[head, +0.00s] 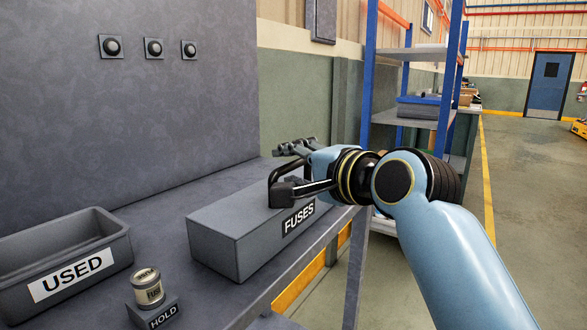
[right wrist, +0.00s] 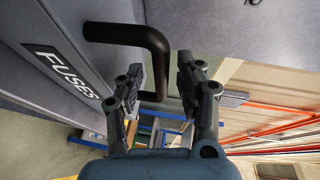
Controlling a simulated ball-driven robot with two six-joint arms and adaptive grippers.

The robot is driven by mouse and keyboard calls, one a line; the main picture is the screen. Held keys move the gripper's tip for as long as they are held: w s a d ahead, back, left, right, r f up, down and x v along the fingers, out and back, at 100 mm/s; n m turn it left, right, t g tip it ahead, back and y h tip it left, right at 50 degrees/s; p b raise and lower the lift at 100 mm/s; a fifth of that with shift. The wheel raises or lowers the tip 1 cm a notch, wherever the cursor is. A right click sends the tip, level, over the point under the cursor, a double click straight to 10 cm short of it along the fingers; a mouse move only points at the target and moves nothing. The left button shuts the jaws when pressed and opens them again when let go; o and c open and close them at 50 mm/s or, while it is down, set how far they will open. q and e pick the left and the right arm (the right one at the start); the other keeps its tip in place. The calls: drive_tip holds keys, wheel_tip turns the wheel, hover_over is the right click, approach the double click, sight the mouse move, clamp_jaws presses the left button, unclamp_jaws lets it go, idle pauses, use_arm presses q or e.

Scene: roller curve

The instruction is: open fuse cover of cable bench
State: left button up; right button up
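The grey fuse cover (head: 230,225), a long lidded box labelled FUSES, sits shut on the bench. It also shows at the left of the right wrist view (right wrist: 30,55). A black bow handle (head: 273,180) stands up from its top; in the right wrist view the handle (right wrist: 125,33) reaches in between my fingers. My right gripper (head: 286,172) is at the handle, its fingers apart on either side of the bar. In the right wrist view the gripper (right wrist: 160,85) is open, with a narrow gap beside the bar. My left gripper is not in view.
A grey bin labelled USED (head: 120,238) and a small HOLD block (head: 165,314) with a fuse (head: 148,290) on it stand at the left front of the bench (head: 165,205). Three black knobs are on the back panel (head: 60,90). Blue shelving (head: 408,55) stands behind my right arm.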

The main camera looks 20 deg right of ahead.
drive_tip(key=shift+w, duration=0.1)
clamp_jaws()
drive_tip(key=shift+f, duration=0.1)
idle(0.4)
